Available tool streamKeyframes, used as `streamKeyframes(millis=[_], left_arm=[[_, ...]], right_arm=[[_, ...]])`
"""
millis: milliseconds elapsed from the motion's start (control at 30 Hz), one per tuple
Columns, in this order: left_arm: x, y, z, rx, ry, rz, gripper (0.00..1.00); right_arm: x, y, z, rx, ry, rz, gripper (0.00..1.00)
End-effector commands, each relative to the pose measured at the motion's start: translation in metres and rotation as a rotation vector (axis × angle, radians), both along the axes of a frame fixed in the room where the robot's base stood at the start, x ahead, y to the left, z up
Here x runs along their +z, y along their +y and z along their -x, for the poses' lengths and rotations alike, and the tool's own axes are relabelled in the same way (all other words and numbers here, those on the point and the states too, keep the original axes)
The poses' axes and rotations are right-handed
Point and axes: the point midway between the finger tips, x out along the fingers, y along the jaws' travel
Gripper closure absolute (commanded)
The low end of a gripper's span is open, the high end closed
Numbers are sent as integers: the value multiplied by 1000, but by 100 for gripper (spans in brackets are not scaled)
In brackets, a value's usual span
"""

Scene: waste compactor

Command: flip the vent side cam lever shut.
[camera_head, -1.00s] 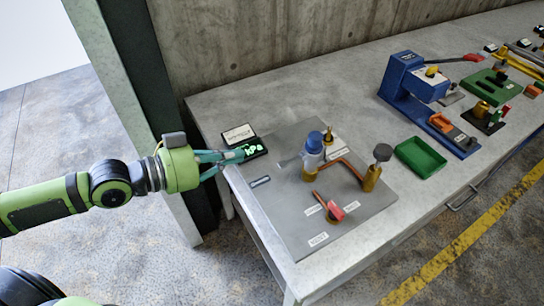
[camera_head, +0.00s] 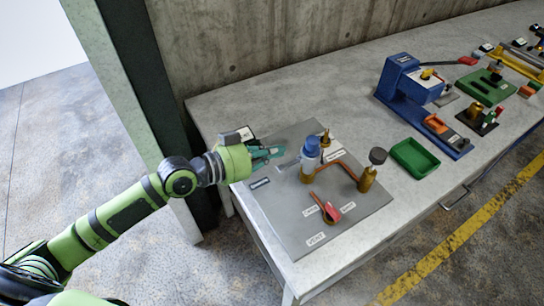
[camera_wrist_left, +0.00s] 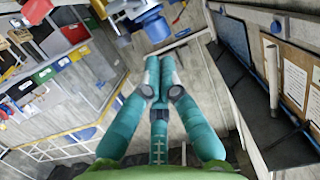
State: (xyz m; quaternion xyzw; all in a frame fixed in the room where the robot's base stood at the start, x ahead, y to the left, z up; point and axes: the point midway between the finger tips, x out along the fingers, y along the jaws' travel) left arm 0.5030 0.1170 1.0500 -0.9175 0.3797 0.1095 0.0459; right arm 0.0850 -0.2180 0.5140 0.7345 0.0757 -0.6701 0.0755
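The vent cam lever, a small red and orange piece (camera_head: 332,212), sits near the front of a grey plate (camera_head: 285,226) on the bench. Small white labels surround it, and one in front reads like VENT (camera_head: 315,239). The lever's exact angle is too small to tell. My left gripper (camera_head: 281,152), with teal fingers, is over the plate's back left corner, apart from the lever and behind it to the left. In the left wrist view its fingertips (camera_wrist_left: 160,65) are together with nothing between them. The lever cannot be made out there. My right gripper is not in view.
A blue-topped valve (camera_head: 311,147) with an orange-brown pipe and a dark-knobbed brass post (camera_head: 372,172) stands behind the lever. A green tray (camera_head: 415,158) and a blue press (camera_head: 410,82) are to the right. The plate's front left is clear.

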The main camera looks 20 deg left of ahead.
Motion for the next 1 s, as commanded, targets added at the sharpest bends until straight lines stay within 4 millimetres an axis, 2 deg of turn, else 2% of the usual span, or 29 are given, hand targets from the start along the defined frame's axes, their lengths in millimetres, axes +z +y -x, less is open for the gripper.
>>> streamKeyframes(millis=[33, 233, 700, 1000], left_arm=[[-14, 3, 2, 3, 12, -6, 100], [-34, 3, 2, 2, 8, -6, 100], [-38, 3, 2, 3, 5, -3, 100], [-43, -10, 2, 3, -32, 32, 100]], right_arm=[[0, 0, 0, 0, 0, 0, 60], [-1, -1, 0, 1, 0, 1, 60], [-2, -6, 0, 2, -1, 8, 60], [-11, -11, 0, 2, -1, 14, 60]])
